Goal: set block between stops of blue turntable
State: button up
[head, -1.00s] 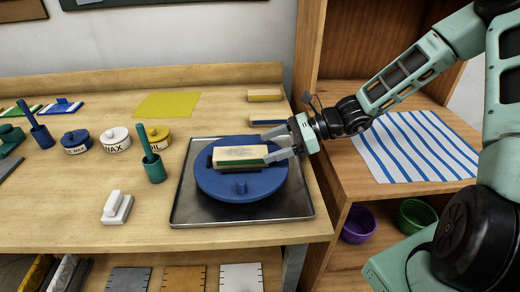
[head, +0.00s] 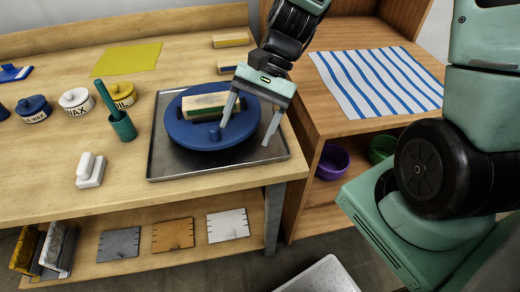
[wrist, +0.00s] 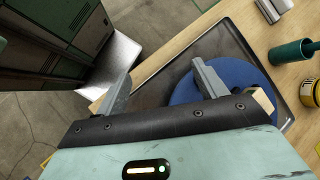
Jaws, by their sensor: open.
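The block (head: 204,105), pale wood with a dark green lower edge, lies on the blue turntable (head: 188,136). My gripper (head: 245,134) is open and empty, at the turntable's front right. Its left finger overlaps the disc in view; its right finger is over the tray. In the wrist view the block's end (wrist: 262,102) shows behind my gripper (wrist: 166,72), and the turntable (wrist: 236,76) is partly hidden.
A metal tray (head: 166,166) holds the turntable near the bench's right end. A green pot with a handle (head: 123,127), a white block-like tool (head: 91,170) and labelled tins (head: 76,101) stand left. A striped cloth (head: 385,80) lies on the right shelf.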

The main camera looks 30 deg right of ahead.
jog(key=s+a+r+n+t+h, duration=0.1)
jog(key=s+a+r+n+h, duration=0.1)
jog(key=s+n, duration=0.4)
jog(key=s+a+r+n+t+h, duration=0.2)
jog(key=s+n, duration=0.4)
jog(key=n, duration=0.4)
jog(key=r+h, duration=0.1)
jog(key=h, duration=0.1)
jog(key=shift+a+h, duration=0.15)
jog(key=shift+h, duration=0.15)
